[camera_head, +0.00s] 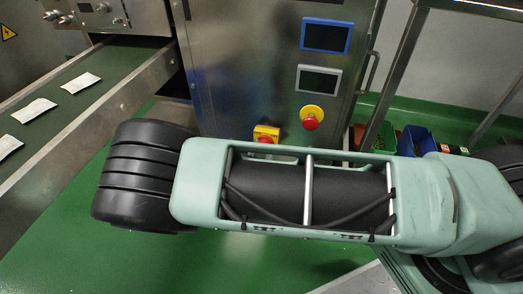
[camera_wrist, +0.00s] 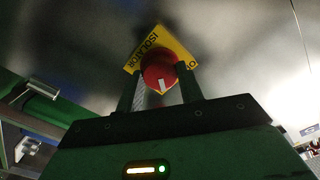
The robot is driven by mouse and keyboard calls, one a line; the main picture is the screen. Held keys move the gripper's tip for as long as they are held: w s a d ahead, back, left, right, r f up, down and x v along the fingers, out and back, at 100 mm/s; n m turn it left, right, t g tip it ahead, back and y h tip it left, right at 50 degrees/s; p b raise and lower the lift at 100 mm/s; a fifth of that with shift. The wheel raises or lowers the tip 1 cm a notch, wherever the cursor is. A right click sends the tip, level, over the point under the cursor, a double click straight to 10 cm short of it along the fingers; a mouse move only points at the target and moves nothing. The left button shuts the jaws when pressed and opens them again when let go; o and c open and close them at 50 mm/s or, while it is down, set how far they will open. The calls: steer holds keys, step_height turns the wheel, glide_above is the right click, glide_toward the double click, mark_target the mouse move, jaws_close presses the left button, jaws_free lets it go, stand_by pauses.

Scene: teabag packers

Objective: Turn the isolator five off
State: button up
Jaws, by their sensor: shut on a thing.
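A red rotary knob (camera_wrist: 158,70) sits on a yellow plate (camera_wrist: 180,46) marked "ISOLATOR", fixed to a metal panel, in the wrist view. The plate looks tilted there, and a white mark on the knob points down in the picture. Part of a second word starting "OF" shows at the plate's right; no number is readable. My gripper (camera_wrist: 159,80) has a finger on each side of the knob and is shut on it. In the head view my arm hides the gripper. A yellow box with a red top (camera_head: 265,134) shows just above my arm; I cannot tell whether it is this isolator.
A steel cabinet (camera_head: 240,70) carries a blue-framed screen (camera_head: 326,35), a grey-framed screen (camera_head: 319,80) and a red button on a round yellow base (camera_head: 311,118). A conveyor (camera_head: 45,85) with several white teabag packets runs at left. Blue bins (camera_head: 412,138) stand at right.

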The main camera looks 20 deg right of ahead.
steer(key=shift+n+p, duration=2.6)
steer(key=shift+n, duration=5.3)
steer(key=shift+s, duration=0.1)
steer(key=o, duration=1)
steer(key=p+v, duration=0.2)
steer(key=v, duration=1.5)
steer(key=shift+s+p, duration=0.15)
steer(key=shift+p, duration=0.25)
steer(key=shift+a, duration=0.1)
